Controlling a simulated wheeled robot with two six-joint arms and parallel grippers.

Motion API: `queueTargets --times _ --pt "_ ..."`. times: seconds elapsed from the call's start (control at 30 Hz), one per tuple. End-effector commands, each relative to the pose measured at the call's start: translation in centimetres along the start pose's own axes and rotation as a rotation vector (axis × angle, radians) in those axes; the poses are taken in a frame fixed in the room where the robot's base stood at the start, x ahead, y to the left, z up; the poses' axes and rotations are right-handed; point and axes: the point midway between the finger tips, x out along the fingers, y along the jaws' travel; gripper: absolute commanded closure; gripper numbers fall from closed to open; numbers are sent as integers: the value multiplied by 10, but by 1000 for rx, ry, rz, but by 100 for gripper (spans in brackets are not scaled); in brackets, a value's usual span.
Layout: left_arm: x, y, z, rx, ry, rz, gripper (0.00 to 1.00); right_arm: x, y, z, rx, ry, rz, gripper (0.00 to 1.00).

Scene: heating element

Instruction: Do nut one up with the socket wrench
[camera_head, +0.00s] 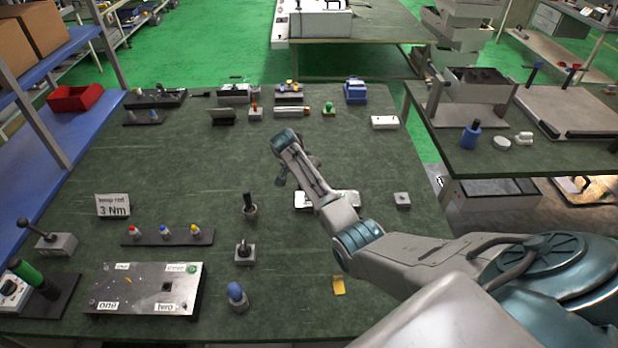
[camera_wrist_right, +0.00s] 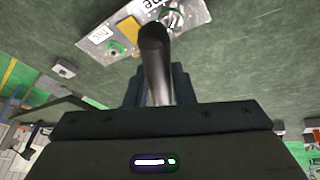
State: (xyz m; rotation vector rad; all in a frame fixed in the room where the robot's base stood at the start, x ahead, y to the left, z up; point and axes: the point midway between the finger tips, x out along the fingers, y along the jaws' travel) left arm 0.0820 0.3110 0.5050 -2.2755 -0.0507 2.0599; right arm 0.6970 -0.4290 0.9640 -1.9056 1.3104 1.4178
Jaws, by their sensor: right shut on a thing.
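My right gripper (camera_wrist_right: 157,92) is shut on a dark, long-shafted tool, which I take to be the socket wrench (camera_wrist_right: 156,72). Its rounded far end is in front of a light metal plate (camera_wrist_right: 95,38) in the right wrist view, beside a round metal part, likely a nut (camera_wrist_right: 172,19). Part of a label, which may read "one", shows there; the wrench hides some of the plate, and I cannot tell whether they touch. In the head view the plate (camera_head: 346,197) is partly behind my right arm, and the gripper's jaws are hard to make out. My left gripper is not in view.
A labelled panel (camera_head: 140,270) lies at the front left, near a "3 Nm" sign (camera_head: 113,205). Small fixtures (camera_head: 244,254), a blue-topped part (camera_head: 236,296) and a small block (camera_head: 402,199) stand around. Several objects line the back edge.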

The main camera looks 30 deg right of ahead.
Motion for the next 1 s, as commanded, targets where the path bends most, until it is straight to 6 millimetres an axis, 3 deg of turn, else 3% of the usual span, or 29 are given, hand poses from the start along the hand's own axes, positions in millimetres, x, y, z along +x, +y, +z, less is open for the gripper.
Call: queueTargets --times 0.27,0.7,1.0 --pt "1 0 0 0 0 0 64 2 0 2 11 -6 7 100" --pt "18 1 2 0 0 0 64 2 1 2 309 -68 134 100" --pt "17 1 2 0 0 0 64 1 2 2 319 -70 139 100"
